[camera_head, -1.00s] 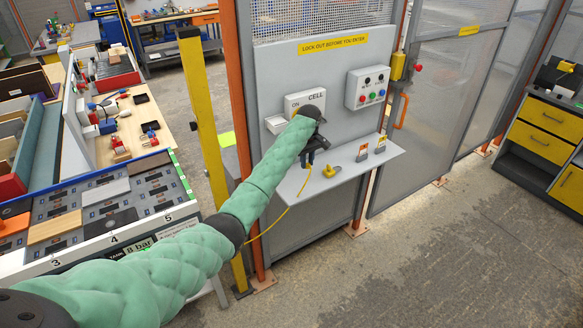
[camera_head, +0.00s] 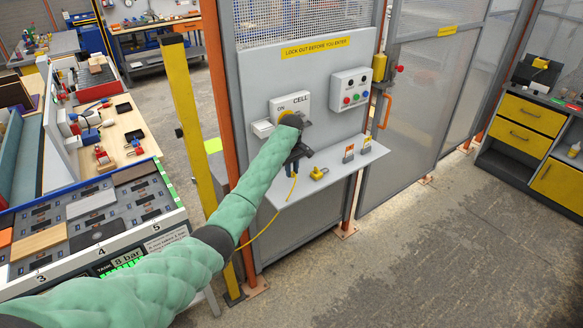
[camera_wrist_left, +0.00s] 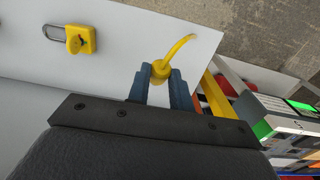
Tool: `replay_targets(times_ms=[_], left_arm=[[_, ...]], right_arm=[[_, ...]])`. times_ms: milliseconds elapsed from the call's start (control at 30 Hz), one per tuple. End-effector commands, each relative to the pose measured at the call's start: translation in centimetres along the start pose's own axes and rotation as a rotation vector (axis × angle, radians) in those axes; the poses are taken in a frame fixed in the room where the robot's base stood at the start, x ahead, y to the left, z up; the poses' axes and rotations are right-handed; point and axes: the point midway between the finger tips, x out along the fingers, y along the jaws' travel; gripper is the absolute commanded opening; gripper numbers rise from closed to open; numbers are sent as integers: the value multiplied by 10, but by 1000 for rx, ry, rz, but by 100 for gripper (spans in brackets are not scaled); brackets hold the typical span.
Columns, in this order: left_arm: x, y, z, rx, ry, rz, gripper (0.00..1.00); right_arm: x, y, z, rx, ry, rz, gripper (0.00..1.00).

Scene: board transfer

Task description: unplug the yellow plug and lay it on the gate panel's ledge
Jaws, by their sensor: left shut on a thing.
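My left gripper (camera_head: 289,170) is shut on the yellow plug, low in front of the gate panel (camera_head: 254,65) and over the left part of its pale ledge (camera_head: 335,168). In the left wrist view, the yellow plug (camera_wrist_left: 160,72) sits between the blue fingertips (camera_wrist_left: 160,80), its yellow cable (camera_wrist_left: 190,40) curving away. The ledge (camera_wrist_left: 130,25) shows beneath; I cannot tell whether the plug touches it. In the head view my wrist hides the plug and part of the CELL box (camera_head: 291,103). My right gripper is not in view.
A yellow padlock (camera_head: 318,173) lies on the ledge right of the gripper; it also shows in the left wrist view (camera_wrist_left: 80,40). Two small tagged items (camera_head: 348,154) stand farther right. A yellow post (camera_head: 194,130) stands left of the panel.

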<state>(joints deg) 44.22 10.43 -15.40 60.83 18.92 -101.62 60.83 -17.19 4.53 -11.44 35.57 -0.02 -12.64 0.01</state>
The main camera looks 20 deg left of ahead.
Motion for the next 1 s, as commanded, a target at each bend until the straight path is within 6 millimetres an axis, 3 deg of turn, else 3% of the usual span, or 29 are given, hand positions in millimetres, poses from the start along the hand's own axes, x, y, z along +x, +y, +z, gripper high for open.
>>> replay_targets(times_ms=[533,967,1000], left_arm=[[44,-1,-1,-2,-1,-1,0],[50,-1,-1,-1,0,-1,0],[50,-1,-1,-1,0,-1,26]], right_arm=[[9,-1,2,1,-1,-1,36],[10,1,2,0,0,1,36],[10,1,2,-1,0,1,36]])
